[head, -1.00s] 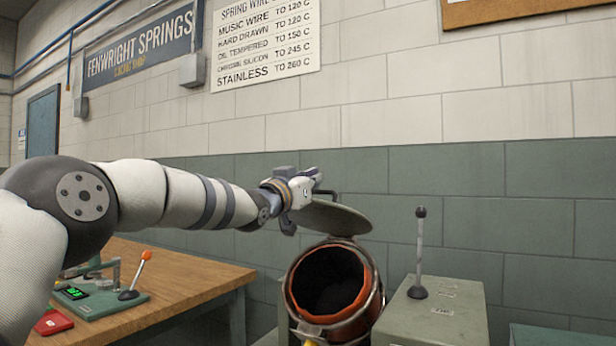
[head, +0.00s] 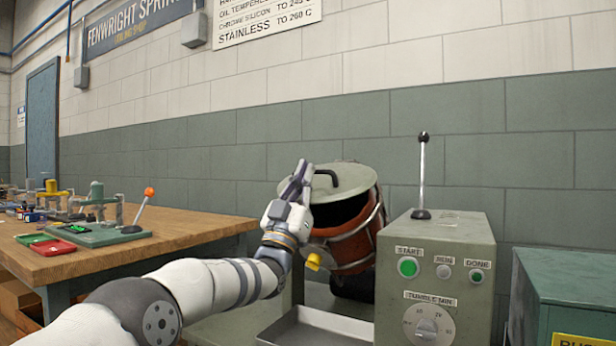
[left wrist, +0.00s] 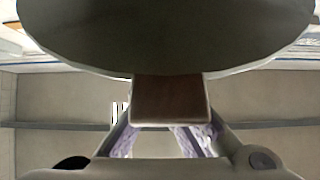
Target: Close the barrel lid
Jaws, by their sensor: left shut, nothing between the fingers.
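The barrel (head: 352,247) is copper-orange with metal bands and leans in its stand beside the grey machine. Its round grey-green lid (head: 350,183) with a dark bar handle (head: 326,178) hangs tilted over the mouth. A dark gap shows between the lid and the rim, so the lid stands partly open. My left gripper (head: 299,178) is shut and empty at the lid's left edge, close to the handle; I cannot tell whether it touches. In the left wrist view the lid (left wrist: 170,35) fills the top, just past the fingers. My right gripper is not in view.
The grey control box (head: 440,265) with a lever (head: 422,175), buttons and a dial stands right of the barrel. A metal tray (head: 315,328) lies below it. A wooden bench (head: 150,243) with small fixtures is at the left. A green cabinet (head: 570,285) is at the right.

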